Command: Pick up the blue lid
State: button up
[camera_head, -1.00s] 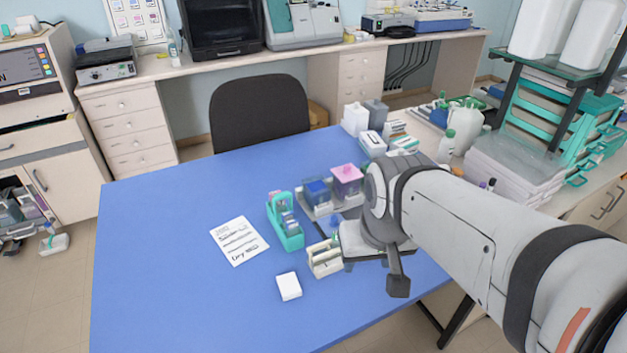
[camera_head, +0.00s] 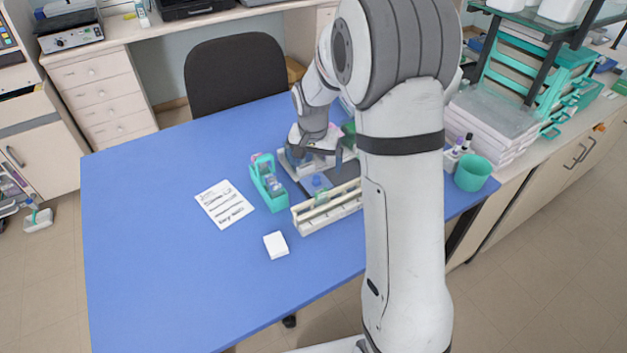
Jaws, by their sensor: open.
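My gripper (camera_head: 308,154) is open and points down over the staining jar tray (camera_head: 290,181), toward the back of the blue table. A bit of blue (camera_head: 296,159) shows beneath and beside the jaws, where the blue-lidded jar stands. The gripper hides most of the blue lid, so I cannot tell whether the fingers touch it.
A teal slide holder (camera_head: 268,187) stands left of the tray. A white block (camera_head: 275,244) and a written sheet (camera_head: 224,204) lie nearby. The table's left side is clear.

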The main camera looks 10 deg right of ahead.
aim_at(317, 177)
jog(key=f, duration=0.2)
jog(key=f+p, duration=0.1)
jog(key=f, duration=0.2)
jog(key=w+f+p, duration=0.1)
jog(key=f, duration=0.1)
jog(key=shift+d+f, duration=0.3)
jog(key=shift+d, duration=0.05)
jog(key=c, duration=0.6)
